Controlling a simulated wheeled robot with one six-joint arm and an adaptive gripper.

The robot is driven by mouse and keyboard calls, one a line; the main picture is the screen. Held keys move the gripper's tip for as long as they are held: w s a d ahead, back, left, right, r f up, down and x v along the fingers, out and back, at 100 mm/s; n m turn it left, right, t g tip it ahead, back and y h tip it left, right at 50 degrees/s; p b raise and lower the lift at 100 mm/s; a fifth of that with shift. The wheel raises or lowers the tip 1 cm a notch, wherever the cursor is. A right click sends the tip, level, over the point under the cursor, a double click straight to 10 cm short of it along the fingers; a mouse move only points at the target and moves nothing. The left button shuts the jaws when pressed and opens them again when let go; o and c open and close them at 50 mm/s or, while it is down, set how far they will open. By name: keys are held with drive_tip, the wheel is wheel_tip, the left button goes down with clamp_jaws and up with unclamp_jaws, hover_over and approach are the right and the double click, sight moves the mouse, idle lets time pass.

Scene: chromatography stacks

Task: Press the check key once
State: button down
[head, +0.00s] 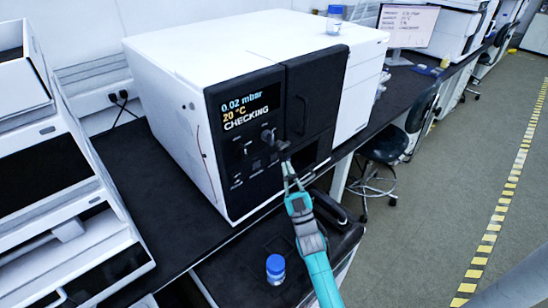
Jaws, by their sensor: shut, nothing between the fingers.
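The white instrument (240,45) stands on the dark bench with a black front panel. Its display (250,107) reads 0.02 mbar, 20 °C and CHECKING. Below the display are two dark knobs (268,135) and some small keys with pale marks (237,182). The labels are too small to read, so I cannot tell which is the check key. My gripper (284,152) is shut and empty, at the right part of the panel below the display, by the edge of the dark door. I cannot tell whether it touches the panel; it hides part of it.
A blue-capped bottle (334,20) stands on top of the instrument. Another blue-capped jar (275,270) stands on a lower dark surface in front. White equipment (60,190) fills the left. A stool (385,150) stands at the right, with open floor beyond it.

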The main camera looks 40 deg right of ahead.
drive_tip(key=shift+s, duration=1.4)
drive_tip(key=s+a+f+m+g+y, duration=0.1)
drive_tip(key=s+a+f+g+y, duration=0.1)
drive_tip(key=s+a+f, duration=0.45)
drive_tip(key=s+a+f+g+y, duration=0.15)
drive_tip(key=s+a+f, duration=0.25)
drive_tip(key=s+a, duration=0.55)
drive_tip(key=s+a+r+g+y, duration=0.1)
drive_tip(key=s+a+g+y, duration=0.1)
drive_tip(key=s, duration=0.9)
drive_tip(key=s+a+r+g+y, duration=0.1)
drive_tip(key=s+a+g, duration=0.4)
drive_tip(key=s, duration=0.5)
drive_tip(key=shift+s+a+y, duration=0.2)
drive_tip(key=shift+s+y, duration=0.15)
drive_tip(key=shift+y, duration=0.1)
